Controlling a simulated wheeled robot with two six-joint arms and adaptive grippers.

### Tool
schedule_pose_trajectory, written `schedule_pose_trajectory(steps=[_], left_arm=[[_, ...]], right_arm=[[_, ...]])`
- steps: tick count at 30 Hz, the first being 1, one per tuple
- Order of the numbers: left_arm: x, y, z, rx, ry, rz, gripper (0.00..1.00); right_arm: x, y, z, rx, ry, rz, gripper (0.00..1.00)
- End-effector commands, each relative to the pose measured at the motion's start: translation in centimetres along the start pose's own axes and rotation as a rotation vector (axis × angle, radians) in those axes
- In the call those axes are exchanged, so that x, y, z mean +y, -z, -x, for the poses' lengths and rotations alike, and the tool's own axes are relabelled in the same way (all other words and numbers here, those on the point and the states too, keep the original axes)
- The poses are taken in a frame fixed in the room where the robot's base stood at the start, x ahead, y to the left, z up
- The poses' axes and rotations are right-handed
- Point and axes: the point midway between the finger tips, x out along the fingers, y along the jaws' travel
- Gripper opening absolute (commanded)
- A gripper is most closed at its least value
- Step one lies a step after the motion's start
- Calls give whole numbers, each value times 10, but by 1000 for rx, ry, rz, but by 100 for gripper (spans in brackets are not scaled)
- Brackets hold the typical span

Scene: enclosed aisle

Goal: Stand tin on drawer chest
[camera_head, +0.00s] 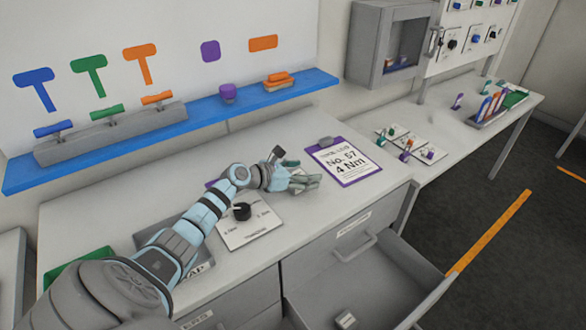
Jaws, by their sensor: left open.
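The drawer chest (294,128) has a pale grey top, and its right drawer (372,285) is pulled open. A small light block-like item (345,319) lies in that drawer at the bottom edge of the view; I cannot tell what it is. Nothing in view is clearly a tin. A short purple round object (228,92) stands on the blue shelf, below a purple shape on the wall. My left gripper (312,181) is open and empty over the chest top, left of a clipboard. My right gripper is not in view.
The clipboard (343,161) reads "No. 57 4 Nm". A panel with a black knob (242,211) lies near my left forearm. The blue shelf (190,128) bears colored-handled tools. A second table (470,150) with small parts stands right. The open drawer juts into the aisle.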

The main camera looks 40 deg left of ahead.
Motion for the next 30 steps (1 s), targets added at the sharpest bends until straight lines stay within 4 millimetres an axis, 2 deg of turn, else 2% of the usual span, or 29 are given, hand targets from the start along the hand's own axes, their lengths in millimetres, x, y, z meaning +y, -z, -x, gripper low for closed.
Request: schedule_pose_trajectory(steps=[8, 12, 15, 19, 30], left_arm=[[1, -1, 60, 8, 0, -6, 69], [-1, 0, 93, 10, 3, -5, 69], [1, 1, 110, 6, 1, -5, 69], [0, 0, 119, 4, 0, -1, 69], [0, 0, 119, 3, -1, 0, 69]], right_arm=[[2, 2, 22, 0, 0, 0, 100], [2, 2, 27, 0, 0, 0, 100], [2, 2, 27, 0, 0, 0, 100], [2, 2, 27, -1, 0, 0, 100], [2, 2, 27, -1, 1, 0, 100]])
